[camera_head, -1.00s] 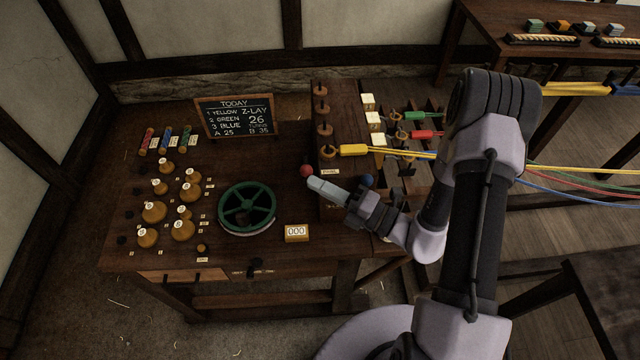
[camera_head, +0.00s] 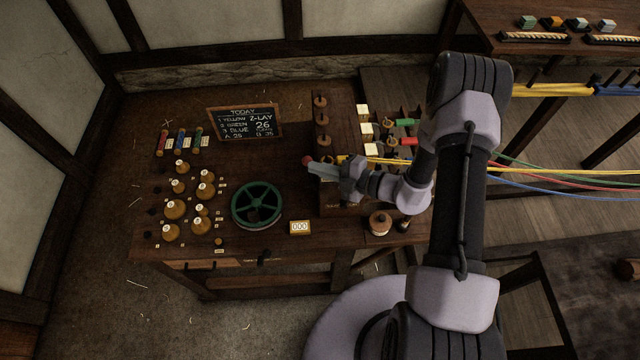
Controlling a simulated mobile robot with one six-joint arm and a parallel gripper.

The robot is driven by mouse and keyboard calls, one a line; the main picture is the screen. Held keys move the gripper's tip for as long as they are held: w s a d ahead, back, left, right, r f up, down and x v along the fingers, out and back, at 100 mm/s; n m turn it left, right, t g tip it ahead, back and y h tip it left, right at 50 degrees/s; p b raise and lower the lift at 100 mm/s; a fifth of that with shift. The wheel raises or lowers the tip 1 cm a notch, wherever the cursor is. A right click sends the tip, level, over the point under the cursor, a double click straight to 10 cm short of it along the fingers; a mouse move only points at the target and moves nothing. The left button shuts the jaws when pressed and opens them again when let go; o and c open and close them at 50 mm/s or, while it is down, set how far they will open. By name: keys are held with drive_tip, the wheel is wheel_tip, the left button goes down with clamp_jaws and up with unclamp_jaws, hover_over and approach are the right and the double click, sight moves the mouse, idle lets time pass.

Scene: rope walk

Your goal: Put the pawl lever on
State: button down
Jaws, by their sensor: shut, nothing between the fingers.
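A small round red knob (camera_head: 307,160) shows at the left side of the dark raised block on the bench, and I take it for the end of the pawl lever. The lever's arm is too small and dark to make out. My gripper (camera_head: 314,168) is shut and empty. Its pale fingertips point left, just right of and below the red knob. I cannot tell whether they touch it. My gripper and forearm hide part of the block (camera_head: 326,205), and no blue knob shows now.
A green spoked wheel (camera_head: 257,204) and a counter reading 000 (camera_head: 300,227) are left of the block. Several yellow-brown bobbins (camera_head: 174,209) crowd the bench's left. A chalkboard (camera_head: 245,122) stands behind. Coloured strands (camera_head: 560,170) run right, behind my arm. Bare bench lies between chalkboard and wheel.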

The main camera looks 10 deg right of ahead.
drive_tip(key=shift+w+r+m+p, duration=0.1)
drive_tip(key=shift+w+m+p, duration=0.3)
drive_tip(key=shift+w+p, duration=0.1)
idle(0.3)
drive_tip(key=shift+s+d+r, duration=0.1)
drive_tip(key=s+a+r+p+v, duration=0.1)
drive_tip(key=s+v, duration=0.1)
drive_tip(key=v, duration=1)
drive_tip(key=shift+r+p, duration=0.2)
drive_tip(key=shift+p, duration=0.1)
drive_tip(key=shift+a, duration=0.1)
drive_tip(key=shift+s, duration=0.15)
